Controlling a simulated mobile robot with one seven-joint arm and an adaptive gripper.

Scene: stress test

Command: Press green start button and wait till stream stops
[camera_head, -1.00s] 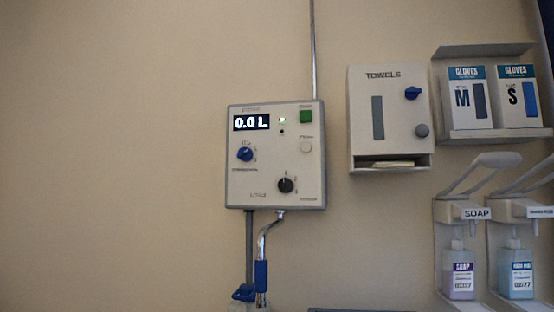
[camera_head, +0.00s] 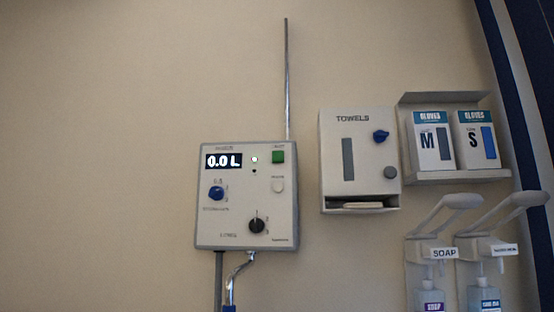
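A grey-white control box (camera_head: 226,229) hangs on the wall left of centre in the head view. Its green button (camera_head: 278,156) is at the upper right of its front. The display (camera_head: 223,161) reads "0.0 L", and a small light (camera_head: 254,159) beside it glows. A blue knob (camera_head: 216,193), a black knob (camera_head: 257,226) and a white round button (camera_head: 278,186) are also on the front. A metal spout pipe (camera_head: 237,268) comes out below; its lower end is cut off by the frame, and no stream shows. My gripper is not in view.
A towel dispenser (camera_head: 333,190) hangs to the right of the box. Beyond it are a glove rack (camera_head: 460,178) with M and S boxes, and two lever dispensers below, one marked SOAP (camera_head: 443,253). The wall at left is bare.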

